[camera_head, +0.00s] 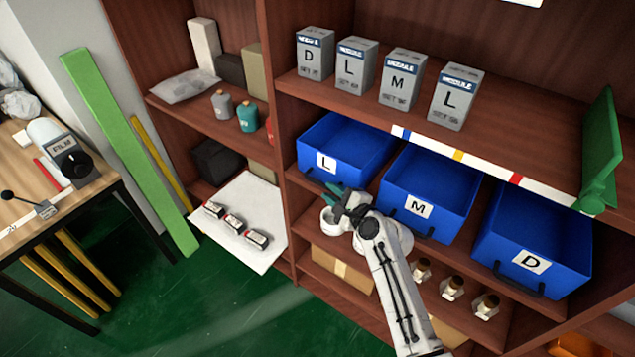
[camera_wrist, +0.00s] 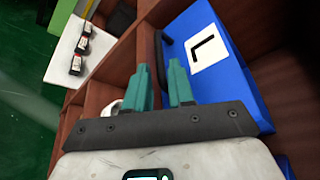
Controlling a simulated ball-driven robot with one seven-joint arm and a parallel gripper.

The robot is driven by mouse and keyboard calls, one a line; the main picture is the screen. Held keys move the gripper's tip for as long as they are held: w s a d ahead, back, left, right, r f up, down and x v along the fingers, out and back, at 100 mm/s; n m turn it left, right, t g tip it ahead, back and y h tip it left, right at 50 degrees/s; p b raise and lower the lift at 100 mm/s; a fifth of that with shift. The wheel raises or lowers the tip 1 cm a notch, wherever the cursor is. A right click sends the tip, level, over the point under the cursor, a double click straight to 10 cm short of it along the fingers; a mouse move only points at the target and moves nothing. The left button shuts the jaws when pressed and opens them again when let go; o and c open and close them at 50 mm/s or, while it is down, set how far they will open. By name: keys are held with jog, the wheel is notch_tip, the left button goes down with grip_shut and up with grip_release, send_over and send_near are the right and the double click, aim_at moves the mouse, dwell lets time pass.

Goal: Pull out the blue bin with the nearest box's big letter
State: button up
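Several grey boxes stand on the upper shelf, lettered D (camera_head: 313,52), L (camera_head: 354,65), M (camera_head: 402,79) and L (camera_head: 455,96); the rightmost L box looks nearest. Below are three blue bins, labelled L (camera_head: 348,143), M (camera_head: 437,178) and D (camera_head: 540,232) from left to right. My gripper (camera_head: 335,192) is just in front of the L bin's lower front. In the wrist view, my gripper's teal fingers (camera_wrist: 160,88) are apart, with the L bin (camera_wrist: 238,82) close on the right. Its dark handle (camera_wrist: 160,52) shows just beyond the gap between the fingertips; I cannot tell if they touch.
A striped strip (camera_head: 470,165) edges the upper shelf, with a green bracket (camera_head: 601,150) at its right. Small bottles (camera_head: 452,287) and a cardboard box (camera_head: 342,270) sit below the bins. A white board (camera_head: 245,228) with dark-and-white items lies at left.

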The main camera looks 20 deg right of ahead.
aim_at(320, 184)
jog(key=shift+b+x, duration=0.4)
jog(key=shift+x, duration=2.65)
grip_shut()
